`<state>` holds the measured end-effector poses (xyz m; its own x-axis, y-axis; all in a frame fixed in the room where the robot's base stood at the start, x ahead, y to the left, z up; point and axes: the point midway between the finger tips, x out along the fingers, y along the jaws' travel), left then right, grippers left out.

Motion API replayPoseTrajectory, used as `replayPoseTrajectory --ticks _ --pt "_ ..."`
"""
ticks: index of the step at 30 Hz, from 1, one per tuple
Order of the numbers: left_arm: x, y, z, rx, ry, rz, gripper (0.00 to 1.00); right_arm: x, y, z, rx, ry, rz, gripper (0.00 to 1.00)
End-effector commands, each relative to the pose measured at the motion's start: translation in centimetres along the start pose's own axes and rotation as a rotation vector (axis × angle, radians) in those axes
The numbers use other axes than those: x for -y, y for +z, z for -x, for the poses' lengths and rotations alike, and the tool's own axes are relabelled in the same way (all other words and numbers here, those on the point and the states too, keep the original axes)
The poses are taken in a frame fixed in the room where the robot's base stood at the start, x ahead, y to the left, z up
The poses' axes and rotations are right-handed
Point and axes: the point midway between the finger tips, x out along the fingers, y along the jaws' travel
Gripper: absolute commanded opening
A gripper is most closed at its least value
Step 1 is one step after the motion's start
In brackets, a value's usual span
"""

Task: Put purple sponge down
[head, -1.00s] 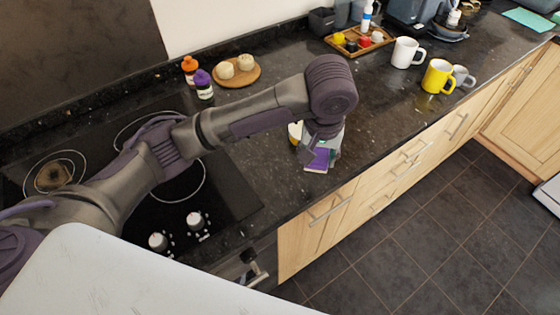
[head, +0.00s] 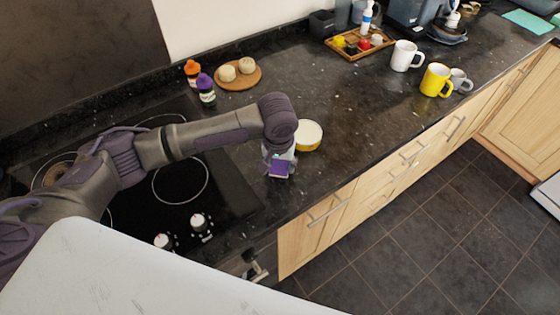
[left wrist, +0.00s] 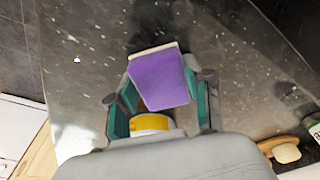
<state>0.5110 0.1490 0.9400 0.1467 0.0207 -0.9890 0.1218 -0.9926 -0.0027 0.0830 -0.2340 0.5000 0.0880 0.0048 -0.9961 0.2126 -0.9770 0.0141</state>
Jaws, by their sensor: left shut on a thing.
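The purple sponge (head: 278,170) is held in my left gripper (head: 279,160) over the dark counter, close to the cooktop's right edge in the head view. In the left wrist view the purple sponge (left wrist: 160,80) sits between the two teal-lined fingers of my left gripper (left wrist: 163,95), with a pale layer along its far edge. The gripper is shut on it. How far the sponge is from the counter surface is hard to tell. My right gripper is not in view.
A round yellow-and-white container (head: 308,135) stands just right of my left gripper. Two bottles (head: 206,90) and a wooden board with buns (head: 238,75) are behind. Mugs (head: 436,80) and a tray (head: 360,44) stand further right. The counter between is clear.

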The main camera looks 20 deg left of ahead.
Motion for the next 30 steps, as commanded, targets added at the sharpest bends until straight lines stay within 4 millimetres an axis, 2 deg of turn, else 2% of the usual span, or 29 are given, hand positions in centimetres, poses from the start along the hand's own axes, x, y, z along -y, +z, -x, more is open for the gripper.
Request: replayPoseTrajectory --ticks 7,8,12,23,26,30 --pt "0.0 0.0 -0.2 0.001 0.001 0.001 0.13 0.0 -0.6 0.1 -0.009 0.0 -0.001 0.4" --pt "0.0 0.0 -0.2 0.001 0.001 0.001 0.52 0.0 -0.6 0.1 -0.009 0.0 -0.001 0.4" --pt "0.0 0.0 -0.2 0.0 0.001 0.001 0.76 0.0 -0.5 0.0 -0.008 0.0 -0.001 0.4" --pt "0.0 -0.1 0.1 -0.002 0.001 0.0 0.76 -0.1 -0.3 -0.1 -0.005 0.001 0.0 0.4" --pt "-0.1 -0.1 1.1 -0.003 0.003 0.0 0.76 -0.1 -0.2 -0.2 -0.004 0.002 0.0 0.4" --pt "-0.1 -0.1 3.8 -0.005 0.004 -0.001 0.76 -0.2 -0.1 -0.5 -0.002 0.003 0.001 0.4"
